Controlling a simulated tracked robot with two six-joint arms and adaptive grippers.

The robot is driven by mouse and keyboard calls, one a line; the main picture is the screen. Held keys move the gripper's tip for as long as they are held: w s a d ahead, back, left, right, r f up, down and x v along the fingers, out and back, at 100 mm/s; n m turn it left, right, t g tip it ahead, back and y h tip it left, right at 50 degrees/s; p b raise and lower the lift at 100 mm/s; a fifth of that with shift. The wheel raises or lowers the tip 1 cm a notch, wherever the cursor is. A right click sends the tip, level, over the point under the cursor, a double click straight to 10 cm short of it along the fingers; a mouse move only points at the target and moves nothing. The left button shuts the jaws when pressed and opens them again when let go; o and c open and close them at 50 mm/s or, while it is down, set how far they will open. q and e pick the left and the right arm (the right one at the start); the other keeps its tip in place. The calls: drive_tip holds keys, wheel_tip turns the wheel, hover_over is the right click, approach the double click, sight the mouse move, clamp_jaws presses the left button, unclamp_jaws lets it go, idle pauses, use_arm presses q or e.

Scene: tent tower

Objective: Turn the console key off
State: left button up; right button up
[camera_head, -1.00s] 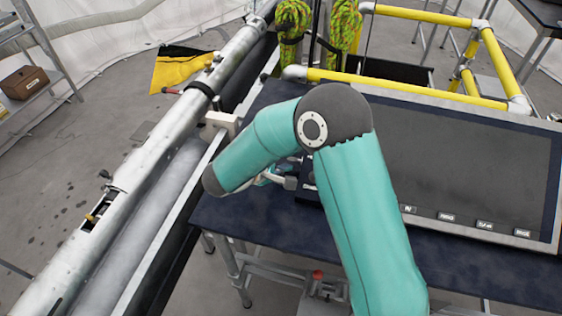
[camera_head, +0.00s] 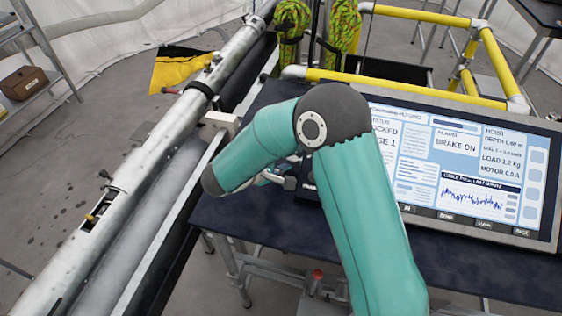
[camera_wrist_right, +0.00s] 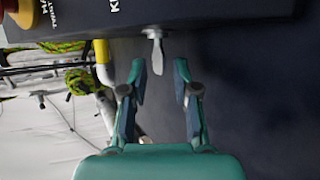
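The console key (camera_wrist_right: 156,52) is a small light metal key sticking out of the dark console face (camera_wrist_right: 215,12) in the right wrist view. My right gripper (camera_wrist_right: 159,74) is open, with one finger on each side of the key's tip and a gap visible on both sides. In the head view my right gripper (camera_head: 277,176) is mostly hidden by my teal right arm, and the key cannot be made out. The console screen (camera_head: 462,165) is lit and shows "BRAKE ON" and a load reading. My left gripper is not in view.
A red button on a yellow base (camera_wrist_right: 22,10) sits on the console near the key. The console stands on a dark table (camera_head: 245,215). A long metal tube (camera_head: 150,155) runs along the left. Yellow rails (camera_head: 430,88) stand behind the console.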

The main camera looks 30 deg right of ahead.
drive_tip(key=v, duration=1.1)
drive_tip(key=shift+a, duration=0.35)
drive_tip(key=shift+r, duration=0.1)
